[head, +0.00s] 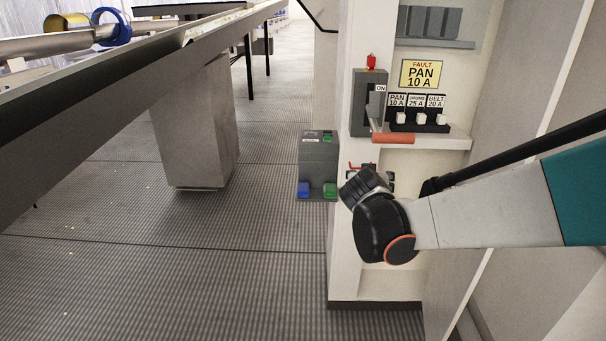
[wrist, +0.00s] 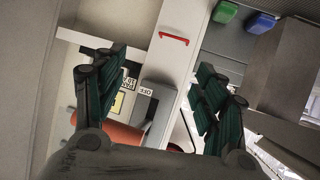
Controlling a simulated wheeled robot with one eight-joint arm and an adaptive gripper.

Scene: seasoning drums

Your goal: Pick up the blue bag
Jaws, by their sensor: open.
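A small blue object (head: 304,189), which may be the blue bag, sits at the bottom left of a dark grey box (head: 318,160) beside the white cabinet. A matching green object (head: 330,190) sits to its right. In the wrist view the blue object (wrist: 260,22) and the green one (wrist: 226,12) show at the top right, beyond the fingers. My gripper (head: 372,177) is in front of the cabinet, right of the blue object and apart from it. In the wrist view my gripper (wrist: 162,70) is open, with nothing held between its fingers.
The white cabinet (head: 342,235) carries a switch with an orange handle (head: 392,138) just above my gripper. A red handle (wrist: 174,39) shows beyond the fingers. A yellow fault sign (head: 422,74) hangs above. A long metal machine (head: 195,120) stands left; ribbed floor (head: 200,270) lies clear between.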

